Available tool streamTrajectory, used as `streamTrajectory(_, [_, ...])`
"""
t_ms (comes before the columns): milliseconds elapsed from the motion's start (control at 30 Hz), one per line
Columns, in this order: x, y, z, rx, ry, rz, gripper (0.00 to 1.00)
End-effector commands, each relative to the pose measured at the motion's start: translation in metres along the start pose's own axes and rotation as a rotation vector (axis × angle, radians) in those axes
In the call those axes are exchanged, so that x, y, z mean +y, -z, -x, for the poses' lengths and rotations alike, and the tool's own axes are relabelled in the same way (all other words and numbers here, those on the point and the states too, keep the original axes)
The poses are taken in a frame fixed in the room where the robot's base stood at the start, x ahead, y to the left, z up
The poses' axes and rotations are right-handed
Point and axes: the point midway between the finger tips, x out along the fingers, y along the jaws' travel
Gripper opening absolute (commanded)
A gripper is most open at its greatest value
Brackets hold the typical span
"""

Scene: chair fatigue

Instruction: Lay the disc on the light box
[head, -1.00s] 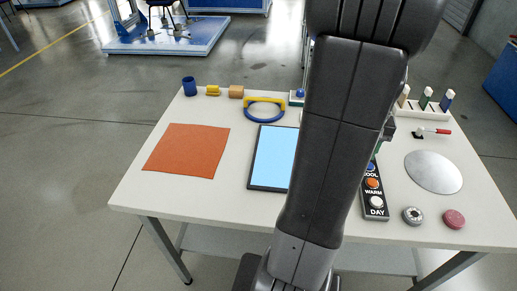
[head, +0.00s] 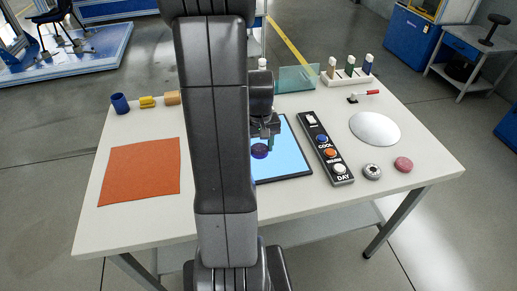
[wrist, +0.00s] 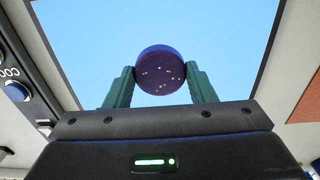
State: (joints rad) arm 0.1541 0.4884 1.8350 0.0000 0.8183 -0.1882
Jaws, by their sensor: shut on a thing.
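My gripper (head: 265,140) is shut on a dark purple disc (head: 260,151) with small white specks, over the light box (head: 291,152). The light box is a glowing pale-blue panel in a dark frame, its left part hidden behind my arm in the head view. In the wrist view the disc (wrist: 160,72) sits between the two green fingers, with the blue panel (wrist: 225,40) filling the background. I cannot tell whether the disc touches the panel.
A button panel (head: 325,148) stands right of the light box. A silver plate (head: 375,128), a grey puck (head: 372,172) and a pink puck (head: 403,164) lie farther right. An orange cloth (head: 140,172) lies left. A holder with bottles (head: 348,76) and a glass pane (head: 297,79) stand at the back.

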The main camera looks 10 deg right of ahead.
Motion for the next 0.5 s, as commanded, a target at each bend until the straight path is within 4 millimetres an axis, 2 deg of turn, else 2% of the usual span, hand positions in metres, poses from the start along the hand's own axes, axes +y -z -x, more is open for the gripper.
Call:
streamTrajectory(133, [0.0,0.0,-0.016,-0.001,0.0,0.0,0.26])
streamTrajectory(500, [0.0,0.0,-0.021,0.0,0.0,0.0,0.26])
